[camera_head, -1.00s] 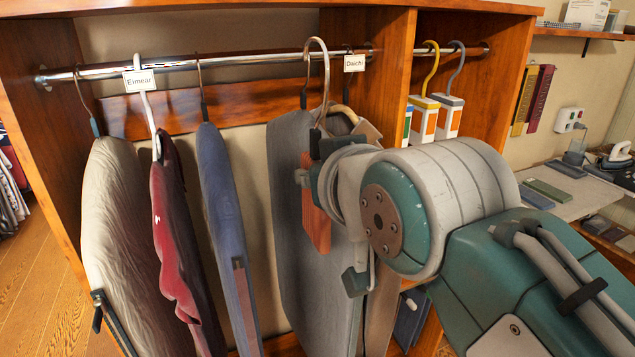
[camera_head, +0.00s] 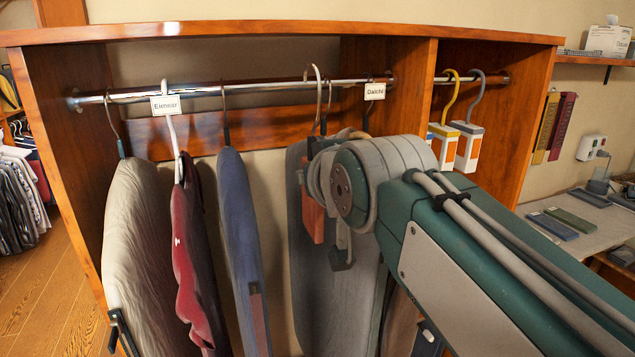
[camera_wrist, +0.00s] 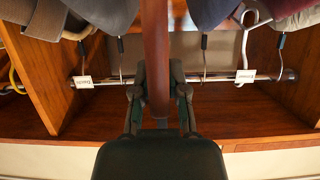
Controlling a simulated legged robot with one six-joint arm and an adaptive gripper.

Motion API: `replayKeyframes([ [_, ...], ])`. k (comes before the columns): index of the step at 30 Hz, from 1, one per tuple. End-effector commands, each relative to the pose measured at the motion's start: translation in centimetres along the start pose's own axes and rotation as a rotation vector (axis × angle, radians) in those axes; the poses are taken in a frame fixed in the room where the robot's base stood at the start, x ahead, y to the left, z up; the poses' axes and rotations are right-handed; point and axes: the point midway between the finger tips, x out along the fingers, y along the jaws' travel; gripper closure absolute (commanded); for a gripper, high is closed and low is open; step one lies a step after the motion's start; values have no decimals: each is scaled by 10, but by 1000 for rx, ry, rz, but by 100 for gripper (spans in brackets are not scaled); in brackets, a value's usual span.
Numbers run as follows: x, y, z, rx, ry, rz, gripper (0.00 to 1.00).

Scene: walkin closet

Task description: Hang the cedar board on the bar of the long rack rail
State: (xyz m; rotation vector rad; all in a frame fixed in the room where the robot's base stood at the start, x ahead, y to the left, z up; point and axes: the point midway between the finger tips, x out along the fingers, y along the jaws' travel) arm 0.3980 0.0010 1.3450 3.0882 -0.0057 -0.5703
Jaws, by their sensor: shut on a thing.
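The cedar board (camera_head: 313,215) is a flat reddish-brown piece. It hangs upright in front of a grey garment in the head view. In the wrist view the cedar board (camera_wrist: 156,35) is a narrow upright strip. My gripper (camera_wrist: 157,75) is shut on it, one finger on each side. The long rack rail (camera_head: 250,88) is a shiny bar across the closet bay. A large metal hook (camera_head: 315,70) above the board curves over the rail's height; I cannot tell whether it rests on the bar. In the head view my arm hides most of the gripper.
Garments hang at the left: cream (camera_head: 140,230), red (camera_head: 190,240) and blue (camera_head: 240,230). A grey garment (camera_head: 345,295) is behind the board. Tags Eimear (camera_head: 165,105) and Daichi (camera_head: 375,91) hang on the rail. A wooden divider (camera_head: 415,85) separates the right bay, with boxed hangers (camera_head: 470,148).

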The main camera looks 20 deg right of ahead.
Motion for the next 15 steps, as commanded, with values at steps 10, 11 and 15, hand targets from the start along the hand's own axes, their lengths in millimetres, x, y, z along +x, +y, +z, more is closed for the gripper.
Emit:
replayKeyframes([
  [10,28,0,-10,0,-1,0,100],
  [11,31,0,-12,0,-1,0,100],
  [15,42,0,-16,0,-2,0,100],
])
